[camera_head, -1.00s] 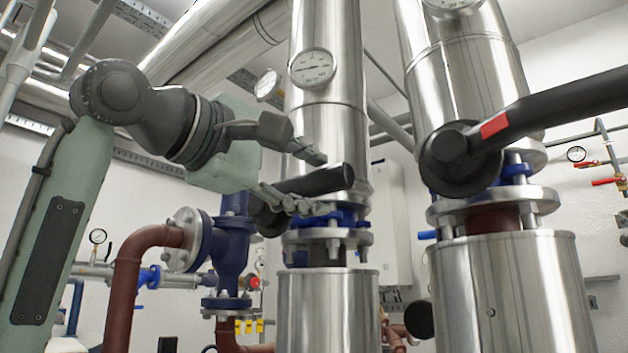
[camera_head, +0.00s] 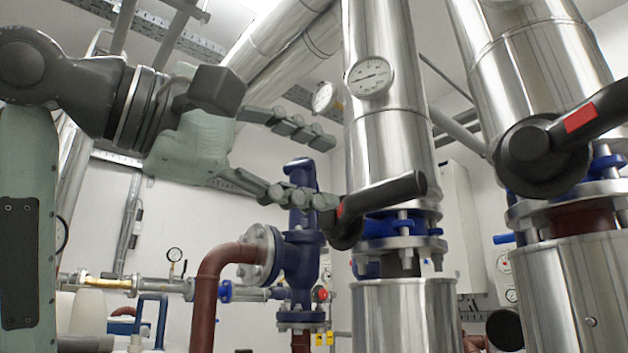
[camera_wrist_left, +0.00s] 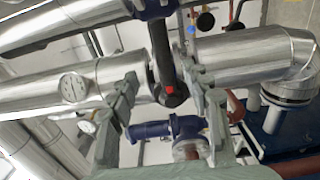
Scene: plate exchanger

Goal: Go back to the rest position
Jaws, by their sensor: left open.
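My left gripper (camera_head: 312,170) is open and empty in the head view, with its fingers pointing right toward the middle silver pipe. A black valve handle (camera_head: 392,196) with a red mark sits on that pipe, just right of the lower fingertip. In the left wrist view the same handle (camera_wrist_left: 163,55) shows between and beyond the two open fingers (camera_wrist_left: 160,95). I cannot tell whether the lower finger touches the handle. My right gripper is in neither view.
A second black handle (camera_head: 590,118) with a red band is on the right pipe. Gauges (camera_head: 369,77) are on the pipes. A blue valve (camera_head: 300,250) and a brown pipe (camera_head: 205,300) stand below my gripper. White wall (camera_head: 110,215) shows at the left.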

